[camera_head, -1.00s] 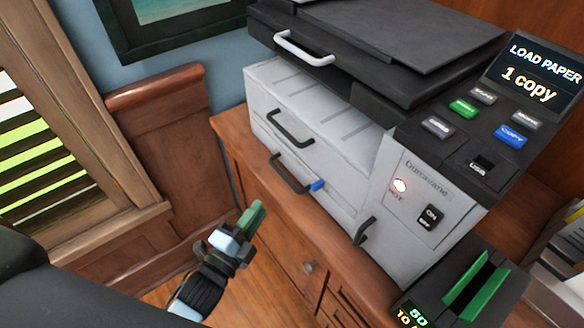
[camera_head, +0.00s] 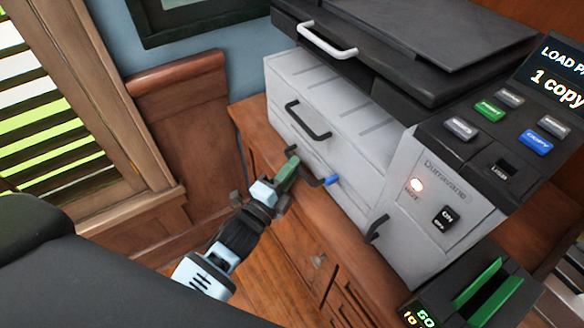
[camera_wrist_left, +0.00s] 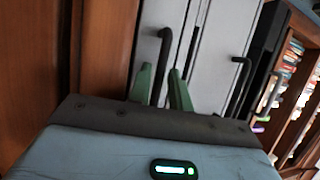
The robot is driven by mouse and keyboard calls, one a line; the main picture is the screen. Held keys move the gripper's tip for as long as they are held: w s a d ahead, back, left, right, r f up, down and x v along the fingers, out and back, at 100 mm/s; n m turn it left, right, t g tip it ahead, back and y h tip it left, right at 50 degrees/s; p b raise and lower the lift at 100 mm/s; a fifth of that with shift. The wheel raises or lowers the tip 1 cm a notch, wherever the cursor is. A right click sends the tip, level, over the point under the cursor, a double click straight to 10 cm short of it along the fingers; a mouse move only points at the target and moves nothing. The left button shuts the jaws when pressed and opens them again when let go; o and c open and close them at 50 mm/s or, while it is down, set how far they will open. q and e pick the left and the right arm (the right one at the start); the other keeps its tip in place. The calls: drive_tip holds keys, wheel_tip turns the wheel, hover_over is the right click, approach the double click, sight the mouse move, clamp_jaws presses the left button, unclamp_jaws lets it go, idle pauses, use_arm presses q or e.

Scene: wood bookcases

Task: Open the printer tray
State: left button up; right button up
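The printer (camera_head: 345,130) stands on a wooden cabinet, with a grey front and black top. An upper black handle (camera_head: 305,122) is on the drawer above. In the left wrist view, my left gripper's green fingers (camera_wrist_left: 163,88) are apart, with a black handle (camera_wrist_left: 165,45) lying between them in the picture. I cannot tell whether they touch it. The tray front looks flush. My right gripper is out of view.
A white handle (camera_head: 328,42) sits on the scanner lid. A control panel (camera_head: 500,120) with coloured buttons is at right, its screen (camera_head: 560,75) partly cut off. A black device with green parts (camera_head: 480,290) stands at lower right. Wooden floor lies below my arm.

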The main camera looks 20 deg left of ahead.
use_arm(q)
drive_tip(key=shift+w, duration=0.2)
clamp_jaws()
drive_tip(key=s+a+p, duration=0.3)
drive_tip(key=s+a, duration=1.4)
drive_tip(key=s, duration=0.4)
drive_tip(key=shift+s, duration=0.4)
unclamp_jaws()
